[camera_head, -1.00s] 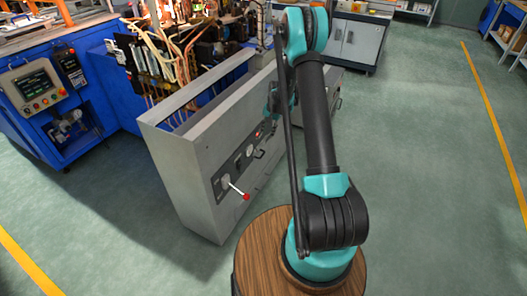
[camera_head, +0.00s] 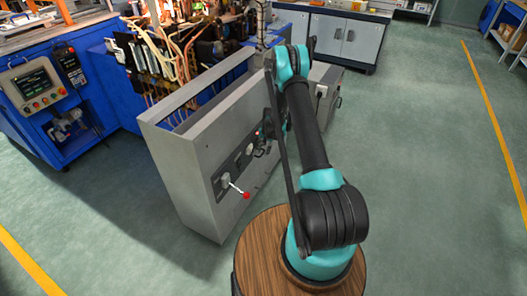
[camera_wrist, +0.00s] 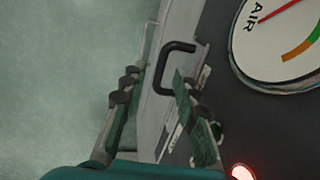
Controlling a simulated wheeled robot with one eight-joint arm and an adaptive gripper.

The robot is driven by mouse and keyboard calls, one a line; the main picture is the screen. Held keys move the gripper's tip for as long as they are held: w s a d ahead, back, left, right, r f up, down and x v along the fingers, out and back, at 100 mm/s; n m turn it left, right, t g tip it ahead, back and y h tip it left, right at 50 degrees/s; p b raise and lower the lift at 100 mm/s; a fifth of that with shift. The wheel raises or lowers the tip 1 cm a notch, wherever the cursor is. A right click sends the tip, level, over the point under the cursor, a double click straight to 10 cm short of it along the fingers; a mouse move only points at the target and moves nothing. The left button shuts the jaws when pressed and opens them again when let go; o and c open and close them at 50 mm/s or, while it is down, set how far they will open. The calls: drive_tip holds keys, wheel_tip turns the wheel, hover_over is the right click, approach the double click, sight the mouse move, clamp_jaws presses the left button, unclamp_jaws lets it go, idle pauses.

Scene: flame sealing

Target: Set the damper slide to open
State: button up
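The grey cabinet (camera_head: 200,165) carries a dark control panel (camera_head: 240,165) on its front face. No damper slide can be clearly told by its label. In the wrist view a black U-shaped handle (camera_wrist: 181,47) stands on the panel near its edge; it may be the slide's handle. My gripper (camera_wrist: 155,84) is open, with its two fingers on either side of the handle's lower leg in the picture. I cannot tell whether they touch it. In the head view my gripper is mostly hidden behind my arm.
A round AIR gauge (camera_wrist: 285,40) with a red needle sits right of the handle, and a lit red lamp (camera_wrist: 241,173) is below. A lever with a red knob (camera_head: 246,195) sticks out of the panel. Blue machinery (camera_head: 45,110) stands left; green floor (camera_head: 420,150) is clear right.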

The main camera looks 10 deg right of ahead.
drive_tip(key=shift+f, duration=0.1)
clamp_jaws()
idle(0.4)
